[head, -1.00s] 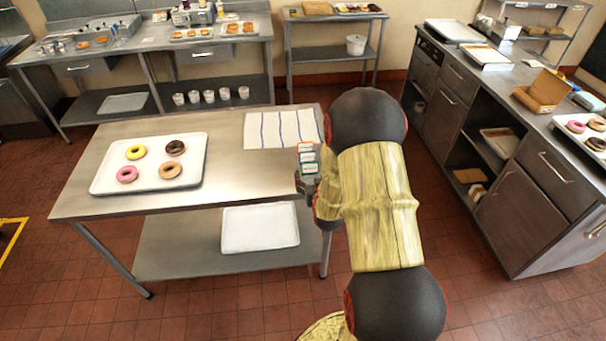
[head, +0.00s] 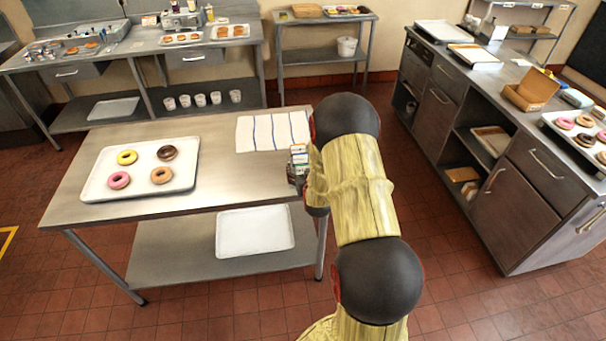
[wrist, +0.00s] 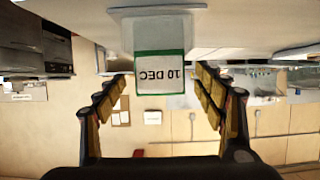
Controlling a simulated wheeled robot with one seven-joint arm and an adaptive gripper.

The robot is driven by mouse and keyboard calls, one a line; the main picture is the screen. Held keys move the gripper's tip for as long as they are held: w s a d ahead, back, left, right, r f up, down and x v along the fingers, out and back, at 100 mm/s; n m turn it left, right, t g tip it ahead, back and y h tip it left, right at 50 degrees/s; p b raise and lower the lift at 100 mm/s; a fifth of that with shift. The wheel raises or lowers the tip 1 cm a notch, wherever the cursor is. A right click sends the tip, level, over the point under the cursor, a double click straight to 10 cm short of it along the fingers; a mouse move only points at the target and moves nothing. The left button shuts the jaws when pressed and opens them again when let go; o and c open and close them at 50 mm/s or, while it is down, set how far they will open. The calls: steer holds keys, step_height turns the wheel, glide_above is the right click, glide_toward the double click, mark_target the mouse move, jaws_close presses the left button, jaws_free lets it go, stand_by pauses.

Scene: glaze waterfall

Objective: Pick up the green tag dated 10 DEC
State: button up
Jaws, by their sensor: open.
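The green tag dated 10 DEC (wrist: 160,73) shows in the wrist view as a white card with a green border, its text upside down. It sits at the upper middle, between and a little beyond the fingertips. My gripper (wrist: 164,90) is open, with one finger on each side of the tag and visible space on both sides. In the head view my gripper (head: 297,178) is at the right end of the steel table, beside a small stack of tags (head: 299,155). The green tag is largely hidden there by the gripper.
The steel table (head: 225,180) holds a white tray (head: 100,190) of donuts at left and a striped cloth (head: 272,131) behind the tags. A counter (head: 500,85) with a cardboard box (head: 531,90) stands at right. Red tile floor lies between them.

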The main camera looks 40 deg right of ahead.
steer(key=shift+c, duration=1)
steer(key=c, duration=1)
steer(key=shift+r, duration=0.15)
